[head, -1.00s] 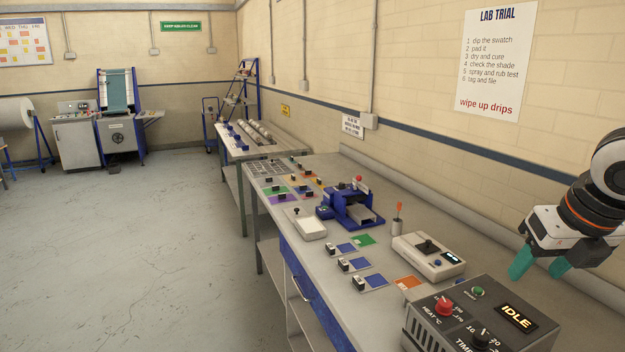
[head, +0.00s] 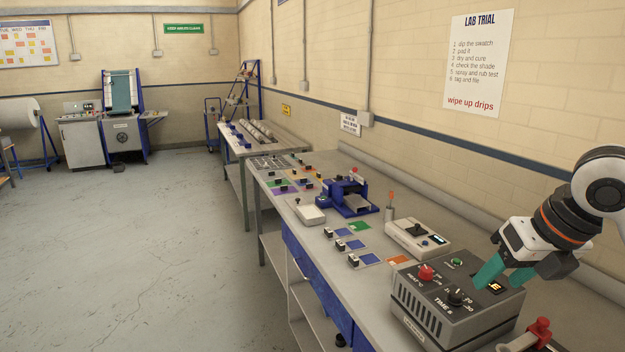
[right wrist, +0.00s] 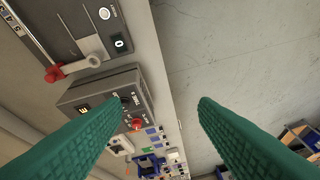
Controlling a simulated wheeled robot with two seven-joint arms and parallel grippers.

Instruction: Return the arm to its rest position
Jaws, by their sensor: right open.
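My right gripper (head: 504,276) is in the head view at the right. Its two teal fingers point down and left, in front of the grey control box in the picture and overlapping its display. In the right wrist view both fingers (right wrist: 155,110) are spread wide with nothing between them; the bench edge and the floor show past them. The grey dryer control box (head: 440,300) has a red knob, a black knob, a green button and a partly hidden lit display. Whether the fingers touch the box I cannot tell. My left gripper is not in view.
The bench (head: 385,283) holds a grey-white meter (head: 415,236), a blue padding device (head: 347,197) and several swatches. A red-handled lever (head: 540,328) stands at the lower right, right of the box. The floor (head: 150,250) to the left is clear.

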